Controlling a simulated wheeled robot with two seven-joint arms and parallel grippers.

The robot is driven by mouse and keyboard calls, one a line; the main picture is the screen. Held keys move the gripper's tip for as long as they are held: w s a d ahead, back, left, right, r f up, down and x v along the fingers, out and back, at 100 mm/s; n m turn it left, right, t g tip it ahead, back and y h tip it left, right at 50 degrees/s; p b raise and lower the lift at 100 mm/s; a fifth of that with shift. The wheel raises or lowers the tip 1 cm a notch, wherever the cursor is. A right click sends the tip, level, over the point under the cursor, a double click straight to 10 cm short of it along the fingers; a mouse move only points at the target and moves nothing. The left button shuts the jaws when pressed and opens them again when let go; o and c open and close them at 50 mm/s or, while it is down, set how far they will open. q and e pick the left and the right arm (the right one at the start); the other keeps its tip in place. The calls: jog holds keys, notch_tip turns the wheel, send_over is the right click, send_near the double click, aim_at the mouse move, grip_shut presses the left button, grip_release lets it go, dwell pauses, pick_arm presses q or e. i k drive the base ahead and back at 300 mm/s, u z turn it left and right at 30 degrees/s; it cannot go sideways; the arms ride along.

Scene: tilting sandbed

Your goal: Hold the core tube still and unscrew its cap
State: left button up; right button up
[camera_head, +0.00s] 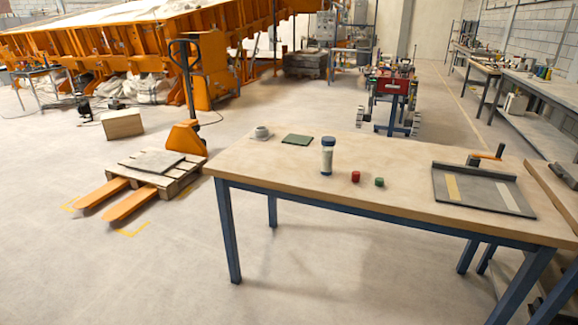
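A core tube (327,158) stands upright on the wooden workbench (280,166), left of the bench's middle. Neither of my grippers is in view, and nothing touches the tube.
A red piece (356,176) and a green piece (379,182) stand right of the tube. A cup (262,133) and a green pad (297,140) lie left. A grey board (480,192) lies right. A pallet jack (186,135) stands on the floor.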

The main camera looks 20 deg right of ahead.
aim_at(327, 153)
jog(key=u, duration=0.2)
jog(key=i, duration=0.9)
jog(key=z, duration=0.15)
